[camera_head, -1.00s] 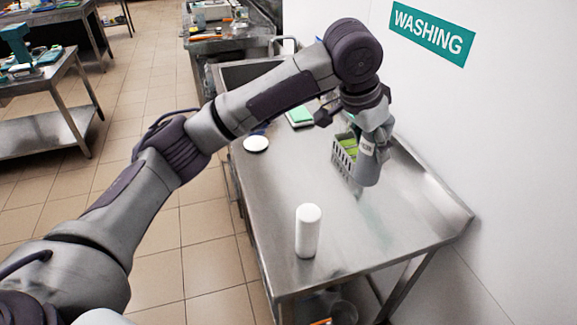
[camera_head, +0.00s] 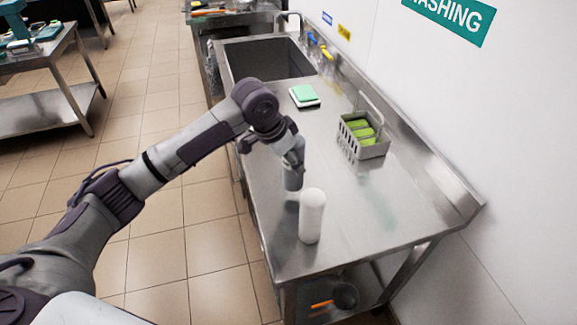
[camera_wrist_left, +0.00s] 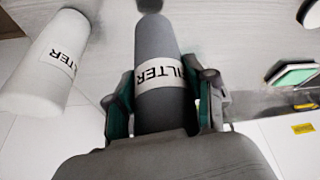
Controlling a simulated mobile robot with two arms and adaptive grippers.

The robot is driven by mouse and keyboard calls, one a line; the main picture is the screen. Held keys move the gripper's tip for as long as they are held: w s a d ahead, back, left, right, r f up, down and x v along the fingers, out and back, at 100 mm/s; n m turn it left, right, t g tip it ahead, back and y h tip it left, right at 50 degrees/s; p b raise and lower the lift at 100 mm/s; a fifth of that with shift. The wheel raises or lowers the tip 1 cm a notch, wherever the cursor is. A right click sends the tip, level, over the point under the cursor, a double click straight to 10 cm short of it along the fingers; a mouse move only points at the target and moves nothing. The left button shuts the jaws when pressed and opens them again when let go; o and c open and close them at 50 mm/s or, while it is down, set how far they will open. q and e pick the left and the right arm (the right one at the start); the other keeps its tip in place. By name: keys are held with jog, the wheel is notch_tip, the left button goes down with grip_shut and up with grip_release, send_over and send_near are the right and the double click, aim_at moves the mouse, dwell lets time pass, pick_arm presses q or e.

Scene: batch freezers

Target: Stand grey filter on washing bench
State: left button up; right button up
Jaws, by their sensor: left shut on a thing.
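The grey filter (camera_head: 293,180) is a grey cylinder, held upright over the washing bench (camera_head: 255,205). My left gripper (camera_head: 293,163) is shut around its upper part. In the left wrist view the grey filter (camera_wrist_left: 160,50) shows a white label reading "FILTER" between the fingers (camera_wrist_left: 165,92). I cannot tell whether its lower end touches the bench. A white filter (camera_head: 312,216) stands upright nearer the front, close to the grey one; it also shows in the left wrist view (camera_wrist_left: 48,62). My right gripper is not in view.
A grey wire basket (camera_head: 373,148) with green items stands at the right by the wall. A green-topped sponge (camera_head: 304,94) lies farther back, near the sink (camera_head: 268,60). The bench's middle right is clear. A teal WASHING sign (camera_head: 450,17) hangs on the wall.

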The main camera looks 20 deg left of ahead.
aim_at(288, 172)
pick_arm(q)
jog(key=shift+w+a+f, duration=0.15)
jog(key=shift+a+f, duration=0.2)
jog(key=shift+f, duration=0.05)
notch_tip(288, 172, down, 3)
jog(key=shift+f+p, duration=0.15)
jog(key=shift+p, duration=0.5)
jog(key=shift+f, duration=0.2)
jog(key=o, duration=1.4)
jog(key=shift+f, duration=0.15)
jog(key=b+v, duration=0.2)
jog(key=v, duration=1)
